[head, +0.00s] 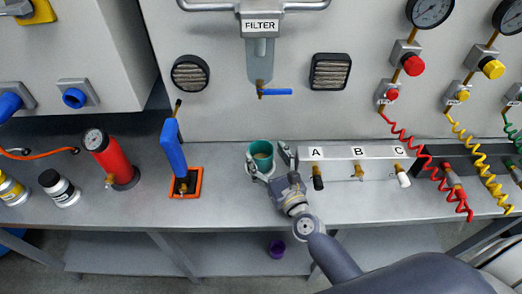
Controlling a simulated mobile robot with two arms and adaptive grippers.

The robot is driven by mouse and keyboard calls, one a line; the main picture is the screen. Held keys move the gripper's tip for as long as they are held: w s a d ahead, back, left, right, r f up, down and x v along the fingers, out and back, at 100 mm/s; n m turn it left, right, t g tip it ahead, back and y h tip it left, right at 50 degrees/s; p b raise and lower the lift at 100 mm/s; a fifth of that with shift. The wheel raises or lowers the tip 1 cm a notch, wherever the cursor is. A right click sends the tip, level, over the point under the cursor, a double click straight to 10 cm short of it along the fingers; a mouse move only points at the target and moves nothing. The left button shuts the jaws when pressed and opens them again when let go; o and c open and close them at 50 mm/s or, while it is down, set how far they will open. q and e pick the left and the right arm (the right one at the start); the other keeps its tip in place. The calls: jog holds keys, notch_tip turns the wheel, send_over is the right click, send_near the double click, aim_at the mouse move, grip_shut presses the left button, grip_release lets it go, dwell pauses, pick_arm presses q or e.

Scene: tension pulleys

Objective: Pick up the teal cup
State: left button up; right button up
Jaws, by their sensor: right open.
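The teal cup (262,149) stands upright on the metal bench, below the filter. My right gripper (270,166) is at the cup, with one finger at its front left and the other at its right side. The jaws are open around the near side of the cup. I cannot tell whether the fingers touch it. My left gripper is not in view.
The filter (260,62) hangs above the cup, with a blue-handled valve. To the right is a block (350,165) with fittings A, B and C. A blue tool (174,150) and a red cylinder (112,160) stand left.

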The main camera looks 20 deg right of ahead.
aim_at(257, 142)
jog(key=shift+w+r, duration=0.1)
jog(key=shift+w, duration=0.95)
jog(key=shift+w+a+p, duration=0.15)
jog(key=shift+w+p, duration=0.2)
jog(key=w, duration=0.4)
jog(key=shift+a+f+p, duration=0.2)
jog(key=shift+a+p, duration=0.15)
jog(key=shift+a, duration=0.05)
jog(key=shift+w+f, duration=0.1)
jog(key=shift+w, duration=0.3)
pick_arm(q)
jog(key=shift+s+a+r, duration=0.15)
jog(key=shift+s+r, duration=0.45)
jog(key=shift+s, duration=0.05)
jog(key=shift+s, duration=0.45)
pick_arm(e)
jog(key=c, duration=1.1)
jog(key=shift+c, duration=0.7)
